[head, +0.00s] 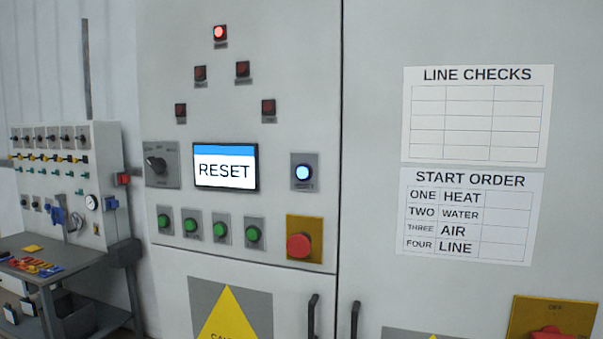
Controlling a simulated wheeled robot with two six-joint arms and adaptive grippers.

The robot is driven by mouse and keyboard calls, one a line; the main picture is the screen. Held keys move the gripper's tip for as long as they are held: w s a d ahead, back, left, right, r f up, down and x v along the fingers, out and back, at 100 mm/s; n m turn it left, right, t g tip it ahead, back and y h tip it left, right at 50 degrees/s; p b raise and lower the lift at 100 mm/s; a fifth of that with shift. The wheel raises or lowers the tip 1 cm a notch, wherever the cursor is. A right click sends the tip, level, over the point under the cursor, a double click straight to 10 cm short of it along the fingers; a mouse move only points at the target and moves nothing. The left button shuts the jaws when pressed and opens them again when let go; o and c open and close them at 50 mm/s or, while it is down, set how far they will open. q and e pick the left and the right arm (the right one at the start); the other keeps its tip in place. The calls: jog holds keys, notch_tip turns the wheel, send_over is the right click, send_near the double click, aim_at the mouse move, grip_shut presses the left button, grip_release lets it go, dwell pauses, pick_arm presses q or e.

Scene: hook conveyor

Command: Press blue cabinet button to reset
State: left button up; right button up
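The blue button (303,172) glows on a grey plate on the cabinet front (290,100), right of the display. The display (225,168) reads RESET. Neither of my grippers shows in the head view.
Several green buttons (190,226) sit in a row below the display, with a red mushroom button (299,245) on a yellow plate at their right. A rotary switch (160,165) is left of the display. The top red lamp (219,33) is lit. Dark door handles (313,316) stick out below.

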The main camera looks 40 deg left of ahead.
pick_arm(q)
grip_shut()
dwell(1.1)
